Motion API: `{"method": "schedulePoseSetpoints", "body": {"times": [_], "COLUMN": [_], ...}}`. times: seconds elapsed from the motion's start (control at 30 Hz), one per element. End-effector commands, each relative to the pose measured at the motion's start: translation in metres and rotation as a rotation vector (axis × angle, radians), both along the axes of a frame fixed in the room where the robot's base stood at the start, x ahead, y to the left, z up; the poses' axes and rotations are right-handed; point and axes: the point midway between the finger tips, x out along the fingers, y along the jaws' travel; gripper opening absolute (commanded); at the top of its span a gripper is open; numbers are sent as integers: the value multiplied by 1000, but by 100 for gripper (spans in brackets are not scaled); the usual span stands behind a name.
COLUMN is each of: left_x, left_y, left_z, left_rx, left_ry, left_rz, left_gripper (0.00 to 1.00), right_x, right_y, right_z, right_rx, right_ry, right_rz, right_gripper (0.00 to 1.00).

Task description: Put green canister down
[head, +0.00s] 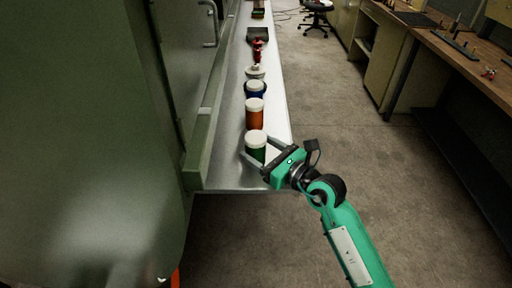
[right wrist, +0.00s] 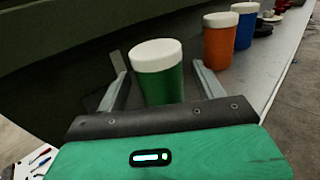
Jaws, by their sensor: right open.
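The green canister (head: 256,147) with a white lid stands upright at the near end of the narrow metal shelf (head: 230,176). My right gripper (head: 258,158) reaches in from the right with its fingers on either side of the canister. In the right wrist view, the green canister (right wrist: 160,80) stands between the two open fingers (right wrist: 162,88), with a visible gap on each side. The canister's lower part is partly hidden by the gripper. My left gripper is not in view.
An orange canister (head: 254,114) and a blue canister (head: 255,90) stand behind the green one on the shelf, with red tools (head: 257,49) farther back. A green wall panel (head: 85,130) borders the shelf's left. The floor (head: 340,110) at right is clear up to a workbench (head: 460,58).

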Motion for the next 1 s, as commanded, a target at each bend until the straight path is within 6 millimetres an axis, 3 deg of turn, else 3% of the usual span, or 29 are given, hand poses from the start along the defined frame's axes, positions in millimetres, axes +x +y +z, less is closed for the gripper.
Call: {"method": "schedulePoseSetpoints", "body": {"times": [0.43, 0.63, 1.0], "left_x": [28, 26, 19], "left_y": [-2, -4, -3], "left_z": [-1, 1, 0], "left_rx": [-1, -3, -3], "left_ry": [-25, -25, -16], "left_rz": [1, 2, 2], "left_gripper": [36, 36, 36], "right_x": [-60, -69, -69], "right_y": [-66, -75, -75], "right_z": [-2, -1, 0], "right_rx": [-1, -1, 0], "right_ry": [1, 1, 0], "right_rz": [-1, 0, 0], "right_gripper": [70, 70, 70]}}
